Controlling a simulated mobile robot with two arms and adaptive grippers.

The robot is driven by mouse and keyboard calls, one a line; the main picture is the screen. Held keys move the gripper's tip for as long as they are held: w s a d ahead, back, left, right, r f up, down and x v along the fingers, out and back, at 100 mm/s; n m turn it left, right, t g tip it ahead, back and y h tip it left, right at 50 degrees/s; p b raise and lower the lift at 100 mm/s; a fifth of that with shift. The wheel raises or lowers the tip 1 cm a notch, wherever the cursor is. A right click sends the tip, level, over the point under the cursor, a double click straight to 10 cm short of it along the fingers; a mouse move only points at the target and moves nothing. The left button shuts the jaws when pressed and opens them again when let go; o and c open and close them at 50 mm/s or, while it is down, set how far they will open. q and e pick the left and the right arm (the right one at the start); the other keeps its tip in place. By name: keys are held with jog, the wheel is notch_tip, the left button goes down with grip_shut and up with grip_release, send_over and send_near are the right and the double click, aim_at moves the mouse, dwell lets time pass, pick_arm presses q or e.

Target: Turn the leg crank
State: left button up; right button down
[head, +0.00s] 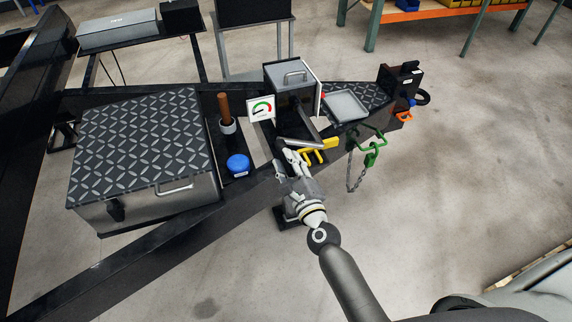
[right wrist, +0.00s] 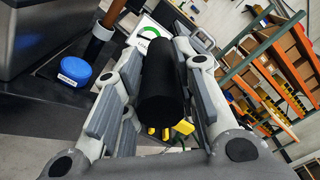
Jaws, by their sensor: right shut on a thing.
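My right gripper (head: 290,158) is at the near side of the black trailer frame, below the box with the gauge. In the right wrist view its two fingers lie on either side of a thick black cylindrical handle (right wrist: 165,85), which I take for the leg crank's handle. The gripper is shut on this handle. In the head view the gripper covers most of the handle, and I cannot make out the rest of the crank. A black foot (head: 287,218) shows below, partly behind my gripper. My left gripper is not in view.
A large diamond-plate box (head: 140,140) sits on the frame (head: 80,277) at left. A blue cap (head: 238,163) and a brown-handled tool (head: 225,108) stand beside it. Yellow hooks (head: 318,153) and a green hook with chain (head: 371,152) are close right of the gripper.

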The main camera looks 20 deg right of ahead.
jog(key=shift+d+r, duration=0.15)
jog(key=shift+r, duration=0.25)
jog(key=c, duration=1.1)
grip_release()
jog(key=shift+c, duration=0.2)
jog(key=shift+f, duration=0.1)
jog(key=shift+s+f, duration=0.15)
jog(key=shift+s, duration=0.45)
jog(key=s, duration=1)
jog(key=shift+s+d, duration=0.15)
jog(key=shift+s, duration=0.25)
